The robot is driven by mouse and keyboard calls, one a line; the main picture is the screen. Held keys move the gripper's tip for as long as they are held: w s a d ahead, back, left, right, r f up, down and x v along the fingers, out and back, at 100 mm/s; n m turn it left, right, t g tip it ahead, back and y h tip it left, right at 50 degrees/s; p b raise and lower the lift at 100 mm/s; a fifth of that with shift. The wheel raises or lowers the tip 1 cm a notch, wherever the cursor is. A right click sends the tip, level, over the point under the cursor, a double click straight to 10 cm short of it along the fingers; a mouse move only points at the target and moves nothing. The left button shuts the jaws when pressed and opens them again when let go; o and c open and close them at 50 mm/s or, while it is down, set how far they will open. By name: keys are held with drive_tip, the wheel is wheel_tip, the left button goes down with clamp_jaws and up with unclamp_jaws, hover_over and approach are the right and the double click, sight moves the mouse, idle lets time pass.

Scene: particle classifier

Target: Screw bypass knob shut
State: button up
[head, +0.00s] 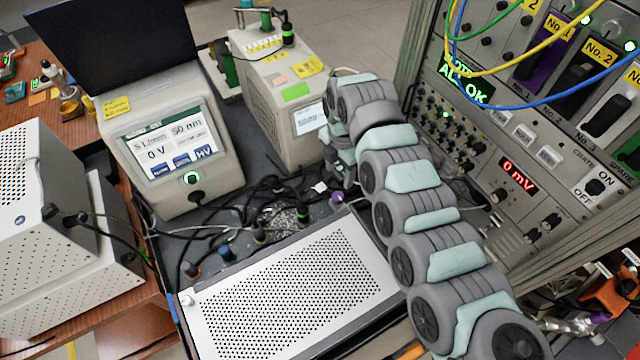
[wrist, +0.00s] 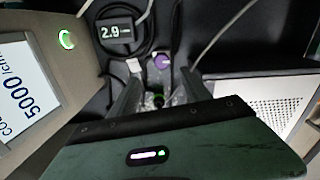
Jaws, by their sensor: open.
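A small purple knob (head: 337,197) sits on the dark bench top behind the white perforated box. I see no label naming it as the bypass knob. In the wrist view the purple knob (wrist: 161,61) shows just beyond the fingertips, roughly midway between them. My gripper (wrist: 160,78) is open, with one finger on each side and a gap between them. A dark fitting with a small green spot (wrist: 158,98) shows between the fingers, partly hidden by my gripper body. I cannot tell whether a finger touches anything.
Several coloured knobs, such as a blue one (head: 225,254), stand along the back of the perforated box (head: 300,285). Cables (head: 275,200) lie loosely around them. A beige instrument (head: 285,110) stands close behind. A control rack (head: 470,150) rises at right.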

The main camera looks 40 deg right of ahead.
sight(338, 196)
drive_tip(key=f, duration=1.1)
drive_tip(key=shift+s+b, duration=0.2)
drive_tip(key=shift+b, duration=0.1)
clamp_jaws()
